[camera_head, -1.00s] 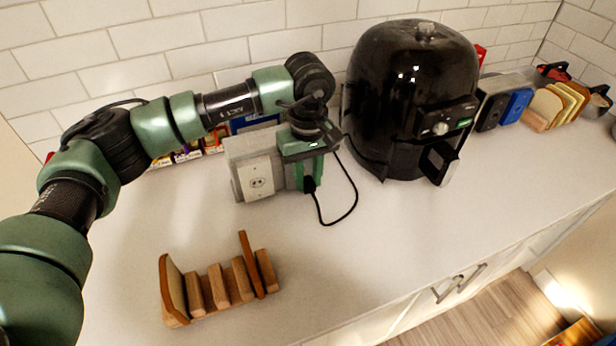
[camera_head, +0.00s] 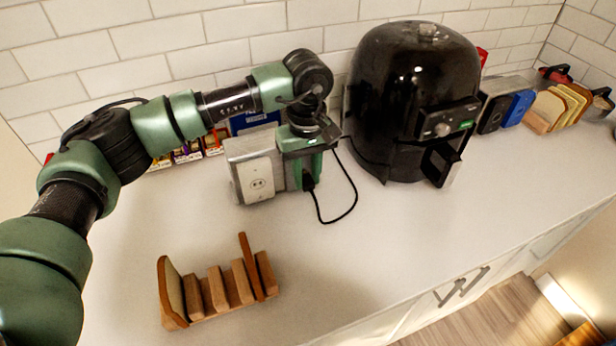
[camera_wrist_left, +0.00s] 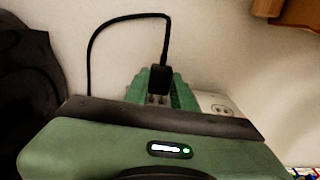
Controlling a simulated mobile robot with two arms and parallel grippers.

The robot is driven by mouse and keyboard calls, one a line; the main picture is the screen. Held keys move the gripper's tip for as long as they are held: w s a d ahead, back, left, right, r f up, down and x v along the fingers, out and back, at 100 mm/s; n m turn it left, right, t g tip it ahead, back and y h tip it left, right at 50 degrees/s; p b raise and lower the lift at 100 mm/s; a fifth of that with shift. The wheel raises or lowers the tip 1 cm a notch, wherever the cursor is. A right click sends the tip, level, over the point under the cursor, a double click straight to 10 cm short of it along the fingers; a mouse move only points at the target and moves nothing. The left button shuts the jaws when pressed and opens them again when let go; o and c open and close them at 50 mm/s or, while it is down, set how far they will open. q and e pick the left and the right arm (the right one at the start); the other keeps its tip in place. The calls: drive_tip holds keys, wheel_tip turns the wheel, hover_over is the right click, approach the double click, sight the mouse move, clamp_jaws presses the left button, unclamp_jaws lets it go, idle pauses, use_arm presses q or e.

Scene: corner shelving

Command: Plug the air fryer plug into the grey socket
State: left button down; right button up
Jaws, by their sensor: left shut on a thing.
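The grey socket (camera_head: 258,182) is a box with a light outlet face, standing on the counter by the back wall. My left gripper (camera_head: 307,184) points down just right of the socket box. It is shut on the black air fryer plug (camera_head: 309,183). In the left wrist view the plug (camera_wrist_left: 160,80) sits between the green fingers (camera_wrist_left: 160,88), with the socket (camera_wrist_left: 222,108) close on the right. The plug is beside the outlet face, apart from its holes. The black cord (camera_head: 350,205) loops over the counter toward the black air fryer (camera_head: 400,100). My right gripper is out of view.
A wooden rack (camera_head: 228,288) stands at the front left of the counter. Small boxes (camera_head: 188,154) line the wall behind my arm. A toaster-like item (camera_head: 490,108) and a rack of boards (camera_head: 560,105) stand at the right. The counter (camera_head: 400,235) in front of the fryer is clear.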

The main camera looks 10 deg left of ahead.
sight(304, 175)
use_arm(q)
drive_tip(key=shift+w+a+b, duration=0.3)
drive_tip(key=shift+w+a, duration=0.15)
drive_tip(key=shift+w, duration=0.2)
drive_tip(key=c, duration=1.1)
unclamp_jaws()
wheel_tip(304, 175, up, 7)
drive_tip(key=shift+f+b, duration=0.2)
drive_tip(key=shift+b, duration=0.7)
drive_tip(key=shift+r, duration=0.6)
